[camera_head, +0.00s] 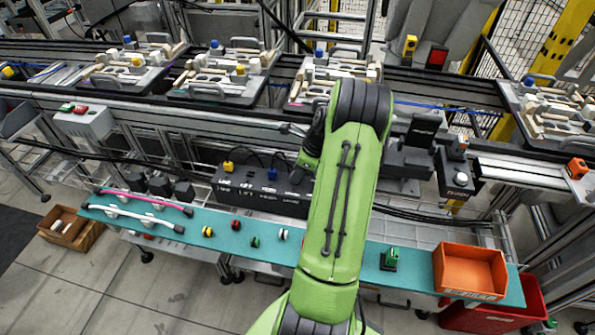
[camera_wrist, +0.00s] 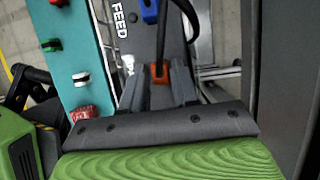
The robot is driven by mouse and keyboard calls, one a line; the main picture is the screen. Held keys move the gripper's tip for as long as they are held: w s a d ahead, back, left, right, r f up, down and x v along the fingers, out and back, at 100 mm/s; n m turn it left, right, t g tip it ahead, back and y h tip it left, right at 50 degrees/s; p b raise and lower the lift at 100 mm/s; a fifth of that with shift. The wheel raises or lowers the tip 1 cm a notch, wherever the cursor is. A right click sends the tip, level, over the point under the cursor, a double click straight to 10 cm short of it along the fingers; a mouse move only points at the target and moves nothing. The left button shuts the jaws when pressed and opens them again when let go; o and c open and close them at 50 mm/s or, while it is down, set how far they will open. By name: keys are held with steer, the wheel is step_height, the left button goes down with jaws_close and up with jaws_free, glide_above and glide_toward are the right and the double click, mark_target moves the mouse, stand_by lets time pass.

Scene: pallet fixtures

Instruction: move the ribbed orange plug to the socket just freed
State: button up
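An orange plug (camera_wrist: 160,74) with a dark cable shows in the wrist view, at the dark grey socket box (camera_head: 252,191). My gripper (camera_wrist: 160,88) has its two fingers apart, one on each side of the orange plug. They look open around it, with no clear contact. A blue plug (camera_wrist: 150,11) sits farther up the box near the word FEED; it also shows in the head view (camera_head: 272,173). A yellow plug (camera_head: 228,166) is at the box's left. My arm hides the gripper, the orange plug and the box's right end in the head view.
A teal shelf (camera_head: 340,253) runs in front of the box, with several small red, yellow, green and white buttons, two rods (camera_head: 146,202) and a green switch (camera_head: 390,258). An orange bin (camera_head: 470,270) stands at its right. Loaded pallets (camera_head: 222,73) line the conveyor behind.

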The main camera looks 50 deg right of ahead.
steer(key=shift+o, duration=1.3)
steer(key=p+v, duration=0.6)
steer(key=v, duration=0.9)
steer(key=shift+d+r, duration=0.15)
steer(key=shift+r, duration=0.15)
steer(key=shift+s, duration=0.15)
